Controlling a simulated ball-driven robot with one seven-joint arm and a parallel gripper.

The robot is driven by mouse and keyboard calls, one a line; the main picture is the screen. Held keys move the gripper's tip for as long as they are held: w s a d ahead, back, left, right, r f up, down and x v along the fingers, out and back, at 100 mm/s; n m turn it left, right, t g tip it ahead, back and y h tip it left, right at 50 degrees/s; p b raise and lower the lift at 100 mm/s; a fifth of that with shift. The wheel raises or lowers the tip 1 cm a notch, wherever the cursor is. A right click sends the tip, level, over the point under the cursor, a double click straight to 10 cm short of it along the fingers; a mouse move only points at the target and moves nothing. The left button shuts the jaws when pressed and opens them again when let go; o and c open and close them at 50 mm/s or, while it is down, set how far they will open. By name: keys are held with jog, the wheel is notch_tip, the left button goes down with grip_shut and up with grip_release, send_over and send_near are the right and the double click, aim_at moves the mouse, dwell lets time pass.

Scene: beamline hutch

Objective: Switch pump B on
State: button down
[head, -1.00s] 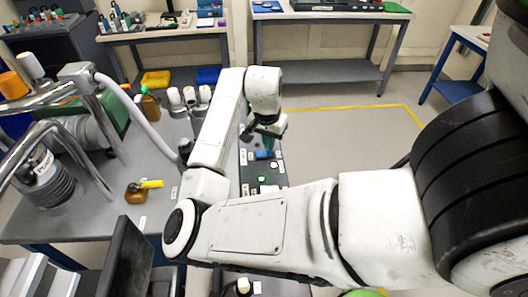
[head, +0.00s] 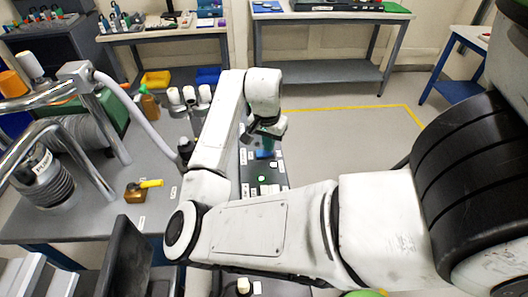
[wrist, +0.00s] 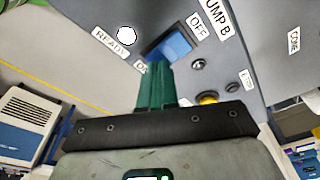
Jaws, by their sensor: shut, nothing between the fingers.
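The pump B panel (wrist: 185,75) fills the upper middle of the wrist view, with a "PUMP B" label (wrist: 218,18) cut by the top edge. Its blue rocker switch (wrist: 174,46) lies between an "OFF" label (wrist: 197,26) and a mostly hidden "ON" label (wrist: 140,67). My gripper (wrist: 154,66) is shut and empty, its green fingertips overlapping the switch's ON-side end. I cannot tell if they touch it or which way the rocker is tipped. In the head view the blue switch (head: 264,155) shows just below my gripper (head: 268,142).
A white round lamp (wrist: 127,35) sits by a "READY" label (wrist: 110,42). A yellow-based knob (wrist: 208,98) is right of my fingers. In the head view a green lamp (head: 262,179) is lit on the panel's nearer part. The bench (head: 95,215) with pipework lies left; open floor (head: 340,140) lies right.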

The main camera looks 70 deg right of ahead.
jog(key=shift+f, duration=0.45)
jog(key=shift+r, duration=0.1)
notch_tip(320, 180, up, 7)
jog(key=p, duration=0.6)
dwell(0.4)
dwell(0.5)
